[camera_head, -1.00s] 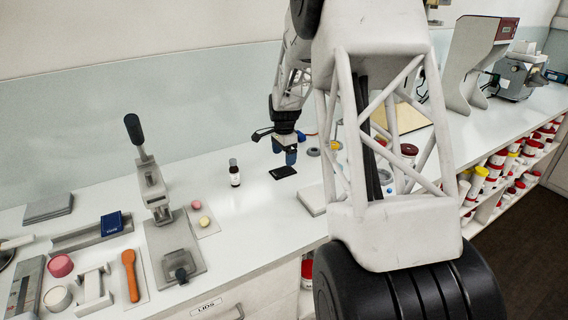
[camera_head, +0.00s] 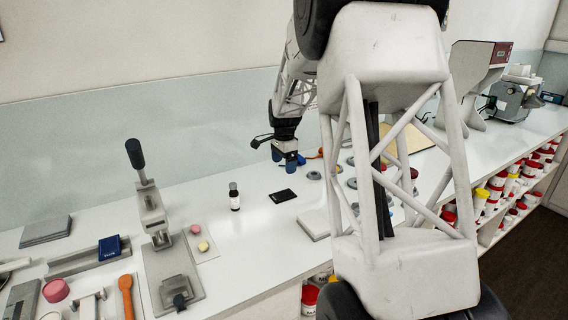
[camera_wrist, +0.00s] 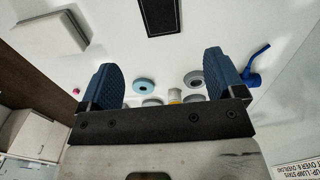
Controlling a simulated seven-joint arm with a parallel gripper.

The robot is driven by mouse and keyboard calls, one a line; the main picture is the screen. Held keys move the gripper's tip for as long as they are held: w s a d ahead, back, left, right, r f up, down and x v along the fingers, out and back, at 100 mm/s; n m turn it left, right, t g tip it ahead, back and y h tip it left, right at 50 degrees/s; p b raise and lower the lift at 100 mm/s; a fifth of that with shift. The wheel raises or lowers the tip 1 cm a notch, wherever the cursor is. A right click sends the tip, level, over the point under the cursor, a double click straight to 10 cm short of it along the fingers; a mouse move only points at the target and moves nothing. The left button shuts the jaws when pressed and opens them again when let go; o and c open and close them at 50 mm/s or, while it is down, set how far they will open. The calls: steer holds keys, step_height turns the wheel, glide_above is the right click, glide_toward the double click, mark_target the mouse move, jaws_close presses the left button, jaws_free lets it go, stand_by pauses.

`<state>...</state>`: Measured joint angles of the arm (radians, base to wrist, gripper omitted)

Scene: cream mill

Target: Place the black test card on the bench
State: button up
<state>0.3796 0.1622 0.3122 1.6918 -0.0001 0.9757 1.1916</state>
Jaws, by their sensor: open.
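The black test card (camera_head: 283,196) lies flat on the white bench (camera_head: 255,235), to the right of a small dark bottle. In the wrist view the card (camera_wrist: 160,14) shows at the top edge, partly cut off, beyond the fingertips. My gripper (camera_head: 289,160) is above the bench, behind the card in the head view and apart from it. In the wrist view my gripper (camera_wrist: 166,72) has its two blue fingers wide apart with nothing between them.
The dark bottle (camera_head: 234,197) stands left of the card. A lever press (camera_head: 155,220) is further left. A pale flat block (camera_head: 314,224) lies right of the card. Several small rings lie near my gripper, with a blue tool (camera_wrist: 252,66) beside them. Bench in front of the card is clear.

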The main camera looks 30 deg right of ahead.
steer(key=s+a+r+n+t, duration=0.1)
steer(key=s+a+r+n, duration=0.4)
steer(key=s+a, duration=0.45)
steer(key=s+a+r+n, duration=0.4)
steer(key=s+a+r, duration=0.2)
steer(key=s+a, duration=0.4)
steer(key=s+a+f+n, duration=0.1)
steer(key=s+a+n, duration=0.3)
steer(key=s, duration=0.8)
steer(key=s+a+f+n+t, duration=0.1)
steer(key=s+a+n, duration=0.3)
steer(key=s, duration=0.9)
steer(key=shift+a+n+t, duration=0.3)
steer(key=shift+a+n, duration=0.1)
steer(key=shift+a, duration=0.4)
